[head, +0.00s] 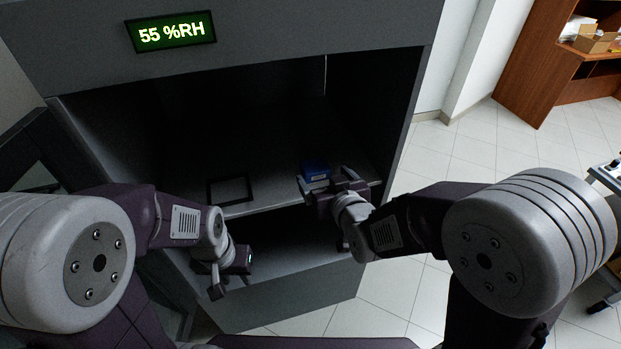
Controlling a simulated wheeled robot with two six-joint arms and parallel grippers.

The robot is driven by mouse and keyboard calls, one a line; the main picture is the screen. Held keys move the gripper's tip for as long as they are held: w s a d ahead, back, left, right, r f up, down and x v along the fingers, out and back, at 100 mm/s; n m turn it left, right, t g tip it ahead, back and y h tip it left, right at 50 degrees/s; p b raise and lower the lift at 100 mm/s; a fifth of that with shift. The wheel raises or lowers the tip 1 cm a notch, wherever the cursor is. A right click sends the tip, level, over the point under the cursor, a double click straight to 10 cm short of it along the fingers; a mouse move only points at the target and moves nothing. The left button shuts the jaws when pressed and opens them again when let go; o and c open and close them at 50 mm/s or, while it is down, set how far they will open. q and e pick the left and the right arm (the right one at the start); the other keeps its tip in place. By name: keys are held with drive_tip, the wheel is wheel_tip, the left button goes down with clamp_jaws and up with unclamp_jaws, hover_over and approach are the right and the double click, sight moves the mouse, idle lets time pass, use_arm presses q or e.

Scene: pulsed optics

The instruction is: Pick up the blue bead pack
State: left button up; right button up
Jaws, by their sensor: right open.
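The blue bead pack (315,172) is a small blue block on the shelf (262,200) inside the dark cabinet, right of centre. My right gripper (319,184) is open and points into the cabinet right at the pack. Its fingers and body cover the pack's near side, and I cannot tell whether they touch it. My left gripper (218,288) hangs low in front of the cabinet, below the shelf and away from the pack. It looks empty, but its jaw opening is too dark to make out.
A black square frame outline (230,190) lies on the shelf left of the pack. The cabinet's display (171,32) reads 55 %RH. The cabinet's right side wall stands close to the pack. Tiled floor (480,150) is clear to the right, with a wooden desk (545,60) farther back.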

sight(317, 168)
drive_tip(key=shift+x, duration=1.95)
drive_tip(key=shift+w+f+b, duration=0.25)
drive_tip(key=shift+b, duration=0.15)
drive_tip(key=x, duration=0.4)
drive_tip(key=shift+w+f+b, duration=0.2)
drive_tip(key=shift+f+b, duration=0.1)
drive_tip(key=shift+f, duration=0.05)
drive_tip(key=shift+s+r, duration=0.1)
drive_tip(key=shift+s, duration=0.05)
drive_tip(key=c, duration=1.5)
drive_tip(key=shift+c, duration=0.2)
wheel_tip(317, 168, up, 5)
drive_tip(key=shift+f+p, duration=0.1)
drive_tip(key=shift+p, duration=0.85)
drive_tip(key=s+d+r+p, duration=0.1)
drive_tip(key=s+d+r, duration=0.5)
drive_tip(key=s, duration=0.3)
drive_tip(key=shift+s+d, duration=0.15)
drive_tip(key=shift+s, duration=0.25)
